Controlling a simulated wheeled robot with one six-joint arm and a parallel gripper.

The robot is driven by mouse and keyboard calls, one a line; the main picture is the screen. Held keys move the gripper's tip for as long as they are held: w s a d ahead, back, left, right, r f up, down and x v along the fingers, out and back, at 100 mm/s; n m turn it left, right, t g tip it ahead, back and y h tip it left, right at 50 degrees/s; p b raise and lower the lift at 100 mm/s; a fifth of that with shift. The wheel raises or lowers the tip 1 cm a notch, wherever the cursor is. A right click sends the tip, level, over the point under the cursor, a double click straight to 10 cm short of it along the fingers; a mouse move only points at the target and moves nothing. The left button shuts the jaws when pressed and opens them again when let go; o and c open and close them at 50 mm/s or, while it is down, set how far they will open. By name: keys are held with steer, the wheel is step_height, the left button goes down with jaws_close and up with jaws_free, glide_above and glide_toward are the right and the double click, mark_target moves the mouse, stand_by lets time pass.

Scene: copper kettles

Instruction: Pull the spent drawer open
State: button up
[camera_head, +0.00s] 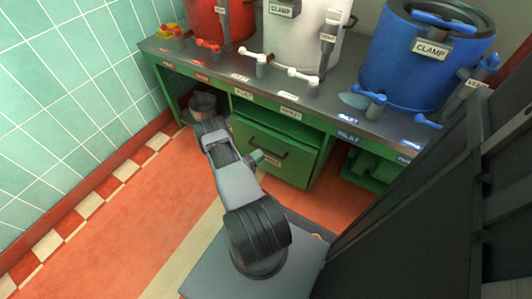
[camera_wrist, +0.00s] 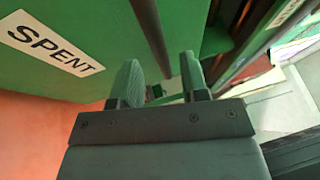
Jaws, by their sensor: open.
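The spent drawer (camera_head: 292,172) is the large green front in the cabinet under the counter. Its white SPENT label (camera_wrist: 50,43) reads clearly in the wrist view. A dark handle bar (camera_head: 277,146) shows on the front in the head view. My gripper (camera_head: 257,158) is at the drawer's left part, close to the handle. In the wrist view my gripper (camera_wrist: 160,82) has its two green fingers apart. A dark bar (camera_wrist: 151,35), which looks like the handle, runs down toward the gap between them. Contact cannot be told.
The counter (camera_head: 225,75) carries a red kettle (camera_head: 225,18), a white kettle (camera_head: 300,35) and a blue kettle (camera_head: 415,60) above the drawer. Orange floor (camera_head: 130,220) is open to the left.

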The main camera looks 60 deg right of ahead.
mark_target(266, 151)
steer(key=shift+b+x, duration=0.3)
steer(key=shift+x, duration=1.7)
steer(key=shift+c, duration=0.2)
jaws_close()
